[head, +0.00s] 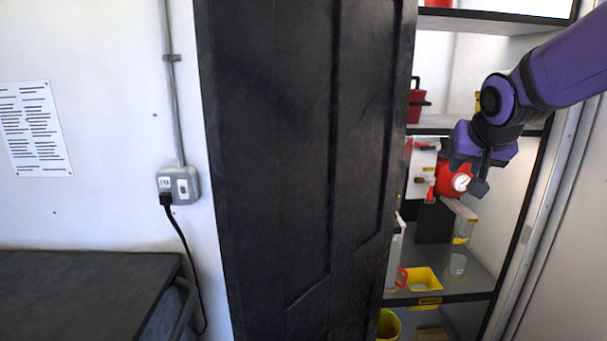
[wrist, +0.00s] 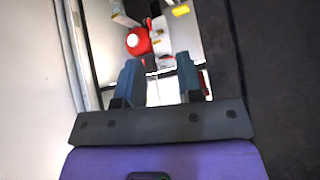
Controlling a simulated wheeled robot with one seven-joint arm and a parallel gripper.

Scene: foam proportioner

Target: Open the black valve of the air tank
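The red air tank (head: 446,177) with a round white gauge (head: 460,183) sits on the middle level of the open cabinet in the head view. It also shows in the wrist view (wrist: 138,46), beyond the fingertips and a little left of the midline between them. I cannot make out the black valve for certain; it is too small or hidden. My gripper (head: 480,180) is in front of the tank in the head view and covers part of it. In the wrist view the fingers of my gripper (wrist: 159,76) are wide apart with nothing held between them.
A large black door panel (head: 300,170) stands left of the cabinet opening. The cabinet's right frame (head: 545,230) is close to my arm. A red canister (head: 416,105) stands above.

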